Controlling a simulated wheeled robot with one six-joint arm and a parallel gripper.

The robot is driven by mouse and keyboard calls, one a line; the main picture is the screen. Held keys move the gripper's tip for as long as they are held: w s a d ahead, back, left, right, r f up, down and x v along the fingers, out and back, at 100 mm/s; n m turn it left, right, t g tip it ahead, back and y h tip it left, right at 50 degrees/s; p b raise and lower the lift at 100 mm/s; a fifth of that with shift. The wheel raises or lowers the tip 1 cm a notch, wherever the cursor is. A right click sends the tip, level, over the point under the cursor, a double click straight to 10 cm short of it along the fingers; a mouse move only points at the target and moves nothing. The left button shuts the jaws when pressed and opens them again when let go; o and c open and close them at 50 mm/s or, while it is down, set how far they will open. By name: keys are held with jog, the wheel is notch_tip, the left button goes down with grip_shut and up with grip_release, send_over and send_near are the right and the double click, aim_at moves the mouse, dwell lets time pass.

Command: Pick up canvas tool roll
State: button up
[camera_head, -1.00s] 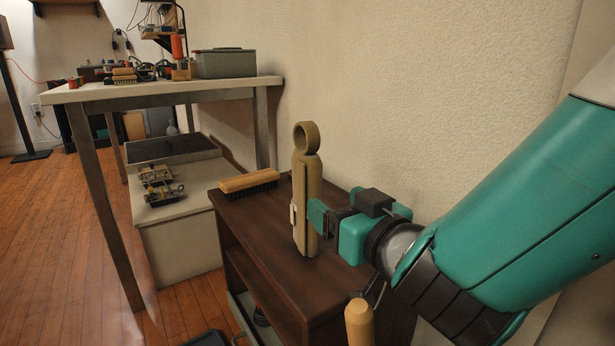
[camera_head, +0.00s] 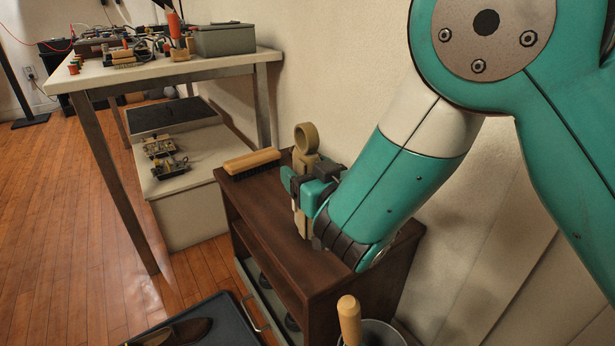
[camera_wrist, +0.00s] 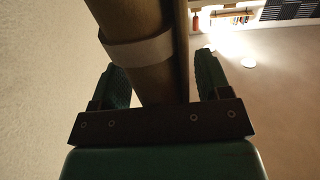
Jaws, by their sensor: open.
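The canvas tool roll (camera_head: 306,143) is a tan upright cylinder with a ring at its top, standing on the dark brown cabinet (camera_head: 262,206). My gripper (camera_head: 297,184) is at the roll's upper body and covers part of it in the head view. In the wrist view, the roll (camera_wrist: 135,20), with a pale strap around it, rises between the two green fingers of my open gripper (camera_wrist: 163,78). Gaps show on both sides, the wider one on the right. The roll's lower end is hidden in the wrist view.
A wooden brush (camera_head: 252,161) lies on the cabinet's back left corner. The wall (camera_head: 345,90) is close behind. A wooden handle (camera_head: 349,320) stands up from a bin in front. A workbench (camera_head: 170,74) and a low pale box (camera_head: 185,205) stand to the left.

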jog(key=shift+w, duration=0.1)
jog(key=c, duration=1.1)
jog(key=shift+r, duration=0.1)
